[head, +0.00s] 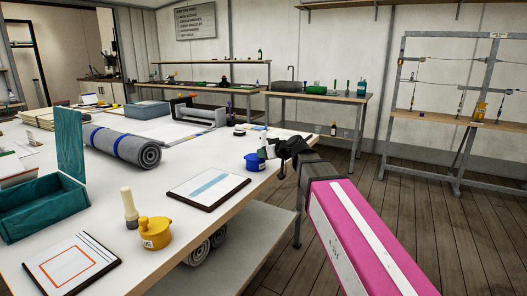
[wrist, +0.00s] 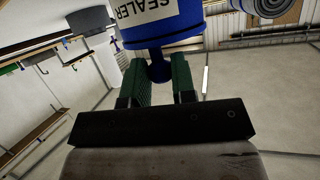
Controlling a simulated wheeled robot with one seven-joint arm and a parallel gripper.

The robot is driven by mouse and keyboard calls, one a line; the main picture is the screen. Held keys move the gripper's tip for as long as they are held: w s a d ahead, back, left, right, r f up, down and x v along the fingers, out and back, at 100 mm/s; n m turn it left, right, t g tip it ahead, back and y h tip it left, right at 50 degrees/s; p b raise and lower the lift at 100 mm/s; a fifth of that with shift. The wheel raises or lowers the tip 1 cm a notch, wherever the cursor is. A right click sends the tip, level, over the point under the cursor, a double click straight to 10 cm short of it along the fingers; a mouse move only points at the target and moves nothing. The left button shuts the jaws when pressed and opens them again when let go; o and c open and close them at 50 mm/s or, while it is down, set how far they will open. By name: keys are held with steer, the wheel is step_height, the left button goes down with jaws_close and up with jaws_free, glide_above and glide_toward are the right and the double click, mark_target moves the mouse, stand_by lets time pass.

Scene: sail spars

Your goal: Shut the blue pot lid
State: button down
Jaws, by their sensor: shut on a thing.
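The blue pot (head: 254,162) stands near the right edge of the white table in the head view. In the wrist view the blue pot (wrist: 160,18) fills the top, with an upside-down SEALER label. My gripper (head: 272,151) is beside the pot's upper right in the head view. In the wrist view my gripper (wrist: 159,82) has its green fingers shut on the knob, one on each side. The lid's angle is hard to tell, as my gripper partly covers the pot's top.
A grey roll (head: 125,145) and a teal box (head: 42,208) stand at left. Open floor (head: 400,215) lies to the right.

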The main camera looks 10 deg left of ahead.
steer(key=c, duration=0.9)
jaws_free()
steer(key=shift+c, duration=0.2)
steer(key=v, duration=1)
steer(key=shift+s+d+r, duration=0.2)
steer(key=shift+d, duration=0.05)
steer(key=shift+f, duration=0.1)
steer(key=s+d+f+m+g+h, duration=0.2)
steer(key=d+f, duration=0.5)
steer(key=f, duration=0.6)
steer(key=s+d+f+m+g+h, duration=0.3)
steer(key=d+f, duration=0.5)
steer(key=f, duration=0.5)
steer(key=s+d+f+m+g+h, duration=0.3)
steer(key=s+d+f+m+h, duration=0.2)
steer(key=f, duration=0.8)
steer(key=s+d+h, duration=0.1)
steer(key=s+d, duration=0.2)
steer(key=shift+d+f, duration=0.2)
steer(key=shift+f, duration=0.1)
